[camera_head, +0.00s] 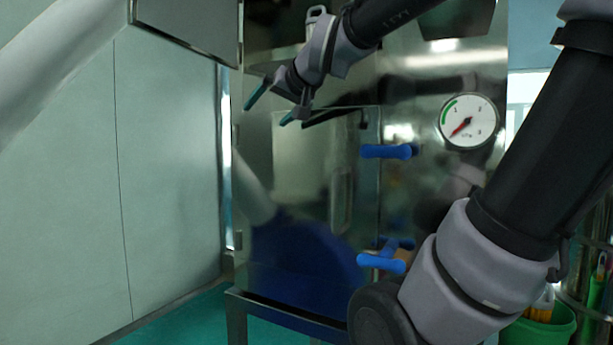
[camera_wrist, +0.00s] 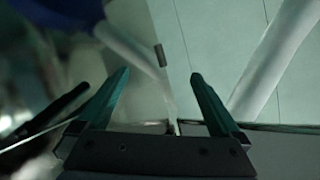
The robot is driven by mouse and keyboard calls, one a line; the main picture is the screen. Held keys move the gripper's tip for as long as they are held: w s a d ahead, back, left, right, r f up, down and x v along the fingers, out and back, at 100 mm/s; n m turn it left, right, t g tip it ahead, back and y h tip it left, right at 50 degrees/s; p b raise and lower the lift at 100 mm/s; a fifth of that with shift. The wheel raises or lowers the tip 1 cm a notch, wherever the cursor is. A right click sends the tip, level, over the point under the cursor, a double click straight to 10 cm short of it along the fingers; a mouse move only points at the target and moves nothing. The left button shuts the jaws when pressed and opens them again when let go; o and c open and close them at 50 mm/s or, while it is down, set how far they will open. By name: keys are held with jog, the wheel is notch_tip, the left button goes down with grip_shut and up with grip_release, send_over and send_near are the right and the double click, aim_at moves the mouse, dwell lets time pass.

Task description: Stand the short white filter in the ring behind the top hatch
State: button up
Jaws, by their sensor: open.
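A pale, whitish piece with a loop on top (camera_head: 316,14), which looks like the short filter, shows at the top of the head view behind my wrist. Its lower part is hidden, so I cannot tell whether it stands in the ring. The ring itself is not visible. The top hatch (camera_head: 190,18) appears swung open to the left. My gripper (camera_head: 268,108) is open and empty, pointing down and left in front of the cabinet, below and left of the pale piece. In the wrist view its two teal fingers (camera_wrist: 160,100) are apart with nothing between them.
The steel lower hatch (camera_head: 310,215) appears closed, with blue handles (camera_head: 386,151) on its right side. A pressure gauge (camera_head: 468,121) is on the panel to the right. A pale green wall (camera_head: 165,190) stands at left. A green bucket (camera_head: 545,328) is at lower right.

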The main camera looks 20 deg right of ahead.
jog(key=s+d+f+m+g, duration=0.1)
jog(key=s+f+g, duration=0.2)
jog(key=s+f, duration=0.3)
jog(key=s+d+f+m+g+h, duration=0.1)
jog(key=s+d+f+g, duration=0.1)
jog(key=s+f, duration=0.4)
notch_tip(320, 180, down, 4)
jog(key=shift+s+d+f+g, duration=0.1)
jog(key=shift+s+d+g, duration=0.2)
jog(key=shift+g, duration=0.3)
